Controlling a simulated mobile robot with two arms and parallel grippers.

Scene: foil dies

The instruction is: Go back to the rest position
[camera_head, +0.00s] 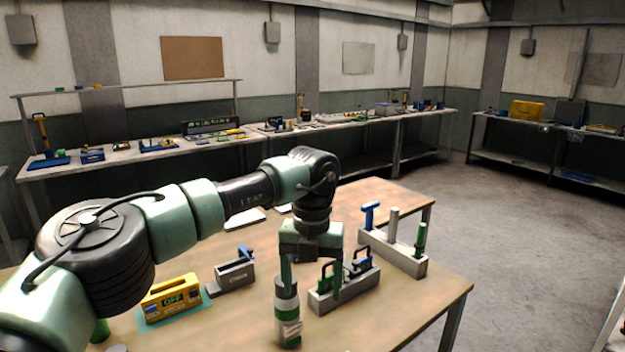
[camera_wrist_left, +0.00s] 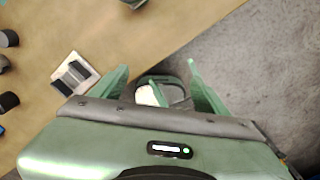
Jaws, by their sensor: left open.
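My left gripper (camera_head: 312,282) hangs fingers-down over the front table in the head view. Its two green fingers are apart, with nothing visibly held. In that view they overlap a bottle with green and white bands (camera_head: 287,318) and a grey block holding green and dark handled pieces (camera_head: 345,292); I cannot tell whether they touch. In the left wrist view the gripper (camera_wrist_left: 158,78) shows its fingers spread; a pale, dark-rimmed thing (camera_wrist_left: 160,92) shows between them, and I cannot tell what it is. My right gripper is not in view.
On the front table (camera_head: 445,290) stand a grey stand with upright blue, grey and green pieces (camera_head: 400,258), a yellow box marked OFF (camera_head: 172,298) and a grey holder (camera_head: 234,277). Benches line the walls. Open floor (camera_head: 520,240) lies to the right.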

